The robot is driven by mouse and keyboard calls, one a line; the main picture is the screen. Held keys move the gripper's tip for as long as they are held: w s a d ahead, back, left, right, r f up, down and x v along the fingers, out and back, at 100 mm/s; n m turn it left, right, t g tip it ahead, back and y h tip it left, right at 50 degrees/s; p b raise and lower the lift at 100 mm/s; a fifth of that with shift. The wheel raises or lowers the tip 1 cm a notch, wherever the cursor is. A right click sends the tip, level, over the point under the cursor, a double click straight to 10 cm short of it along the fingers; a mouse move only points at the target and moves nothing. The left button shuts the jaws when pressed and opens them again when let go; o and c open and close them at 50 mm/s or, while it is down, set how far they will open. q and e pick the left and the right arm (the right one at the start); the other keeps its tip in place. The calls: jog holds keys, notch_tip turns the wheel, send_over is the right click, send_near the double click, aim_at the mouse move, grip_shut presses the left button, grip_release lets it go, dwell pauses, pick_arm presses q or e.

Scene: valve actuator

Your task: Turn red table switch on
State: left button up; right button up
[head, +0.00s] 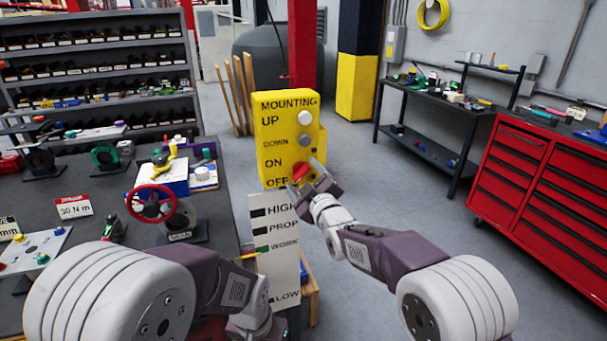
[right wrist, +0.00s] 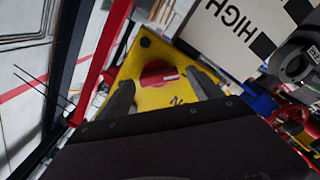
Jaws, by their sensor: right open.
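The red switch (head: 300,171) is a round rotary knob low on the yellow control box (head: 275,130), beside the printed words ON and OFF. In the right wrist view the red knob (right wrist: 158,75) shows a white mark on its grip. My right gripper (head: 304,177) is open at the knob. Its two fingers (right wrist: 160,82) stand on either side of the knob, apart from it in the wrist view. Whether they touch the box cannot be told. My left arm comes in at the lower left; its fingers do not show.
A white board (head: 284,270) marked HIGH to LOW stands below the box. A dark table (head: 95,190) with a red handwheel (head: 152,204) is at left. A red drawer cabinet (head: 545,175) is at right. Floor between is clear.

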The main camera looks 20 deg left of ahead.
jog(key=shift+w, duration=0.1)
jog(key=c, duration=1.4)
jog(key=shift+f, duration=0.1)
jog(key=m+b, duration=0.2)
jog(key=m, duration=0.1)
jog(key=m+b, duration=0.2)
jog(key=m, duration=0.3)
jog(key=shift+b, duration=0.35)
jog(key=m, duration=0.2)
jog(key=m+b, duration=0.1)
jog(key=m, duration=0.2)
jog(key=shift+d+r, duration=0.1)
jog(key=shift+r, duration=0.1)
jog(key=shift+m, duration=2.1)
